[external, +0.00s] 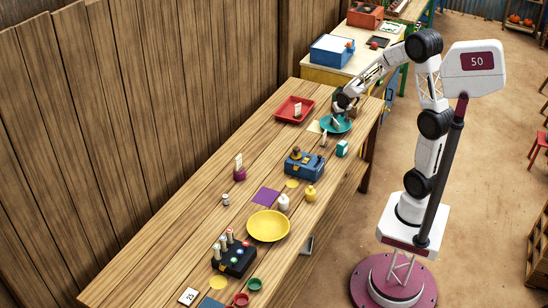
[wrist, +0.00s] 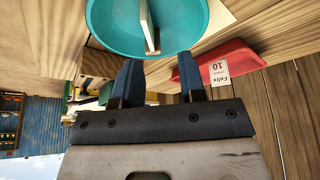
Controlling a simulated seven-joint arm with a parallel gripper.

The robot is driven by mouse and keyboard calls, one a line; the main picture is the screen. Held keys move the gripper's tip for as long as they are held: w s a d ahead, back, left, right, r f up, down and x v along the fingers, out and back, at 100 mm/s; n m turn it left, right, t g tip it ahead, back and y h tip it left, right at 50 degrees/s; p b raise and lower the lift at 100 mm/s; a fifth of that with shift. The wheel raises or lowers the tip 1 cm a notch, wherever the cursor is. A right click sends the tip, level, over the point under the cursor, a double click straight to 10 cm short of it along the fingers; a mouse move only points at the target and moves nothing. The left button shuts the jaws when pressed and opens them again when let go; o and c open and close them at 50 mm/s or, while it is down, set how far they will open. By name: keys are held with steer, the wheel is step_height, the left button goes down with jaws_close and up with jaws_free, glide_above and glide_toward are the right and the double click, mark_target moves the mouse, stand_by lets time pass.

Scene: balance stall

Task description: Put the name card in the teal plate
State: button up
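The teal plate (external: 347,127) sits near the far right end of the long wooden table; it also shows at the top of the wrist view (wrist: 105,25). A thin pale card-like piece (wrist: 149,28), seen nearly edge-on, stands in the plate; its face is not readable. My gripper (wrist: 160,72) has its two dark blue fingers spread apart, with nothing between them. It is close to the plate, with the pale piece beyond the fingertips. A card reading "Felix 10" (wrist: 220,70) is at the red tray (wrist: 240,60).
The red tray (external: 280,114) lies left of the plate. A teal box (external: 342,148), a blue box (external: 305,168), a card in a purple holder (external: 239,170) and a yellow plate (external: 268,228) stand along the table. A wooden wall runs behind.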

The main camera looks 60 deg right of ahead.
steer(key=s+a+r+n+y, duration=0.1)
steer(key=s+a+r+n, duration=0.1)
steer(key=s+a+r, duration=0.5)
steer(key=s+a+r+n, duration=0.2)
steer(key=s+a+r, duration=0.2)
steer(key=a, duration=0.5)
steer(key=s+a+r+n+y, duration=0.1)
steer(key=s+a+r, duration=0.5)
steer(key=a, duration=0.2)
steer(key=s+a+r+n+y, duration=0.1)
steer(key=s+a+r+n, duration=0.1)
steer(key=s+a, duration=0.5)
steer(key=s+n, duration=0.1)
steer(key=s, duration=0.2)
steer(key=shift+g, duration=0.3)
